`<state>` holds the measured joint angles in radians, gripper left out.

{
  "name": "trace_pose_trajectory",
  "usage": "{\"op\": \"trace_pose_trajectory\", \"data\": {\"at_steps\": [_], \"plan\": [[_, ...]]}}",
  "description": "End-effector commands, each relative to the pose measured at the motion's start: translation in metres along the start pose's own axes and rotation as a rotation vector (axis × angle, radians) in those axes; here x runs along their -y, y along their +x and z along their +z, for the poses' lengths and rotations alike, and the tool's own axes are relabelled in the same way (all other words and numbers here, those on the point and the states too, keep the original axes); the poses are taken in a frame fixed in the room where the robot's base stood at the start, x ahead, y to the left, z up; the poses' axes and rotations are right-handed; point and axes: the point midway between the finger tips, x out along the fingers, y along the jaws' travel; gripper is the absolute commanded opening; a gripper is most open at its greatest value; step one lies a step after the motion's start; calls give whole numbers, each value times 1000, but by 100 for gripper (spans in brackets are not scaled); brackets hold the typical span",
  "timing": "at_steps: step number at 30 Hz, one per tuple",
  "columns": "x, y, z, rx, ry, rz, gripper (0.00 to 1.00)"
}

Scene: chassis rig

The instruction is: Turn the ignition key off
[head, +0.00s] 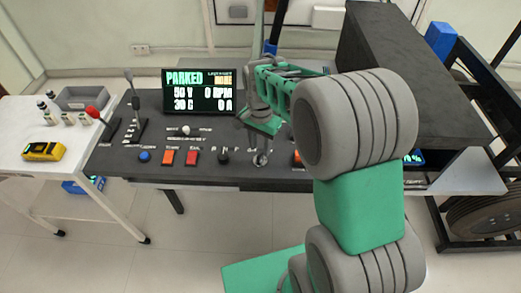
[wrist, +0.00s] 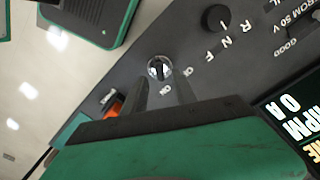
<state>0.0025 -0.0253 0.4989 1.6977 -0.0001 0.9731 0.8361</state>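The ignition key switch (wrist: 159,68) shows in the wrist view as a small round silver fitting with a dark upright piece in its middle. White lettering, which looks like ON and OFF, is printed beside it on the dark panel. In the head view the ignition switch (head: 261,160) sits on the front of the console, right of the black knob. My gripper (wrist: 161,79) is open, its two dark fingers apart, with the tips on either side of and just short of the key. In the head view my gripper (head: 261,144) points down just above the switch. Whether the fingers touch the key cannot be told.
The dark console (head: 140,165) carries a black rotary knob (head: 223,157), orange buttons (head: 168,157), a blue button (head: 145,155) and levers. A screen (head: 200,92) reads PARKED, 0 RPM. A white cart (head: 35,155) with a yellow meter (head: 44,149) stands left. A dark raised housing (head: 395,50) is at right.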

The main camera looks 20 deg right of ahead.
Motion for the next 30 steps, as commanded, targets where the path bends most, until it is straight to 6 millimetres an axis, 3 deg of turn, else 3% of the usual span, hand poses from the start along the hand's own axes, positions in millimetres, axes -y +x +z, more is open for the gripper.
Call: {"op": "trace_pose_trajectory", "data": {"at_steps": [6,14,26,30], "plan": [[0,27,0,-1,0,-1,34],[0,29,-1,-2,0,-2,33],[0,28,-1,-2,-1,-2,0],[0,28,-1,-2,-1,-2,0]]}}
